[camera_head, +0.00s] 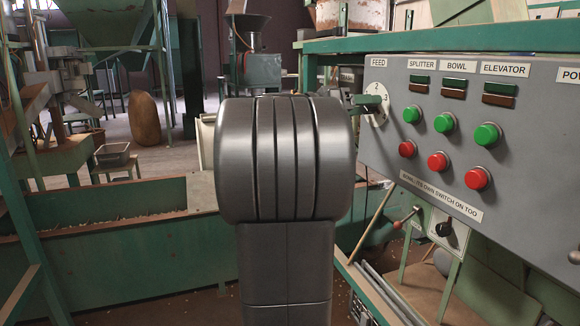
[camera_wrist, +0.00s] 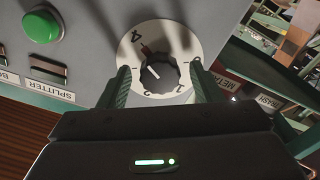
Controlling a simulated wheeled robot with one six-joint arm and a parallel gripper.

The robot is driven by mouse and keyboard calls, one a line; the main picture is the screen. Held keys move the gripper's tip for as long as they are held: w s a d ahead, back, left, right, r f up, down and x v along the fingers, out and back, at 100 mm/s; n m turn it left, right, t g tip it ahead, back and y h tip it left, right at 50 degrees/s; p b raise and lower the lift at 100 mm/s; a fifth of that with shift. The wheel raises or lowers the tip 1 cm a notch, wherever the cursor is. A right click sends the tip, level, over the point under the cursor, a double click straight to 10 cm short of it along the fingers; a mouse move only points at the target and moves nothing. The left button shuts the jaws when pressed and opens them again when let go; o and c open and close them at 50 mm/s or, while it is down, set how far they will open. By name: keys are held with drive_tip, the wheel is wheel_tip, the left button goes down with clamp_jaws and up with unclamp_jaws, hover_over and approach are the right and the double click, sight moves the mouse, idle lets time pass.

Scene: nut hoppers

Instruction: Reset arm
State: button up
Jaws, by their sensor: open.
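The FEED dial (camera_head: 379,118) is a white numbered disc at the upper left of the grey control panel (camera_head: 540,135). In the wrist view its black knob (camera_wrist: 160,74) with a white pointer line sits in the middle of the white disc (camera_wrist: 186,40). My gripper (camera_wrist: 160,66) is open, its two green fingers to either side of the knob with visible gaps. I cannot tell how far the fingertips are from the disc. In the head view my arm hides most of the gripper; a green finger (camera_head: 366,99) shows beside the dial.
Green and red buttons (camera_head: 487,135) labelled SPLITTER, BOWL and ELEVATOR lie right of the dial. A black switch (camera_head: 444,229) sits below the panel. A green trough (camera_head: 130,205) runs along the left. A sack (camera_head: 144,118) stands on the floor behind it.

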drive_tip(key=n+p, duration=0.8)
drive_tip(key=p, duration=0.1)
drive_tip(key=n+p, duration=0.8)
drive_tip(key=p, duration=0.2)
drive_tip(key=shift+r+n, duration=0.2)
drive_tip(key=shift+n, duration=0.1)
drive_tip(key=shift+s+f, duration=0.1)
drive_tip(key=shift+f, duration=0.05)
idle(0.6)
